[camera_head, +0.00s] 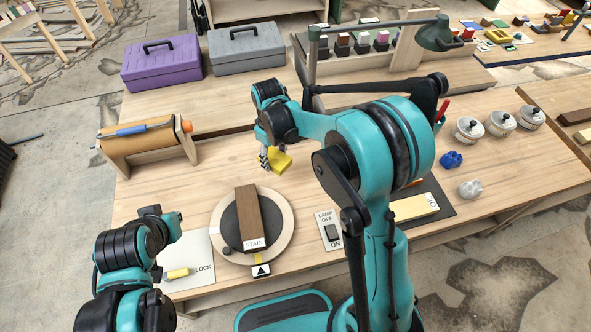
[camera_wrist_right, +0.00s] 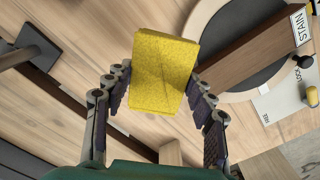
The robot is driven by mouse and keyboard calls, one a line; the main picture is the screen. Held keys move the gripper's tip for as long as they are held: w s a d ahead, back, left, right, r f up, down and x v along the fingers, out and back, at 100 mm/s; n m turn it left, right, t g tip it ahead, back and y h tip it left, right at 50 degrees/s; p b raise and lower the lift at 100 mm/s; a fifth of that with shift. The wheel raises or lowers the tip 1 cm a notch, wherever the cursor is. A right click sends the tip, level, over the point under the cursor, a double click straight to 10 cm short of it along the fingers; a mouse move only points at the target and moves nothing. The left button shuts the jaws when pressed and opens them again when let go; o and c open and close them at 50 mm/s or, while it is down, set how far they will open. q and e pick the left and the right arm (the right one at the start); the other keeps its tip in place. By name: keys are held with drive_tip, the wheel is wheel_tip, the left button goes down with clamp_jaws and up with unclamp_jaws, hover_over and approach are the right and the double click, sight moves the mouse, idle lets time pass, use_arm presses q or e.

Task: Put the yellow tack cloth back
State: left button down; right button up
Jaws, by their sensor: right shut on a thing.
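The yellow tack cloth (camera_head: 284,162) is a folded block held above the bench by my right gripper (camera_head: 266,158). In the right wrist view the cloth (camera_wrist_right: 165,72) sits between the two fingers of the right gripper (camera_wrist_right: 160,88), which is shut on it. In the head view it is over bare wood, behind the round turntable (camera_head: 284,216) that bears a dark brown board (camera_head: 249,215) labelled STAIN. My left arm shows at the lower left, but its fingers do not show.
A roll in a wooden holder (camera_head: 150,140) stands at left. Purple (camera_head: 161,63) and grey (camera_head: 247,48) toolboxes stand behind. A LOCK panel (camera_head: 195,247), lamp switch (camera_head: 332,233) and OIL board (camera_head: 413,207) lie near the front.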

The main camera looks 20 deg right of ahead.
drive_tip(key=s+d+f+m+b, duration=0.1)
drive_tip(key=d+m, duration=0.1)
drive_tip(key=d, duration=0.7)
drive_tip(key=s+d+f+m+b, duration=0.1)
drive_tip(key=s+d+f+b, duration=0.1)
drive_tip(key=d, duration=0.7)
drive_tip(key=b, duration=0.3)
hover_over(301, 166)
wheel_tip(301, 166, down, 6)
drive_tip(key=shift+d+f, duration=0.1)
drive_tip(key=shift+f, duration=0.1)
wheel_tip(301, 166, down, 4)
drive_tip(key=shift+w+f+b, duration=0.1)
drive_tip(key=shift+w+b, duration=0.05)
drive_tip(key=shift+b, duration=0.8)
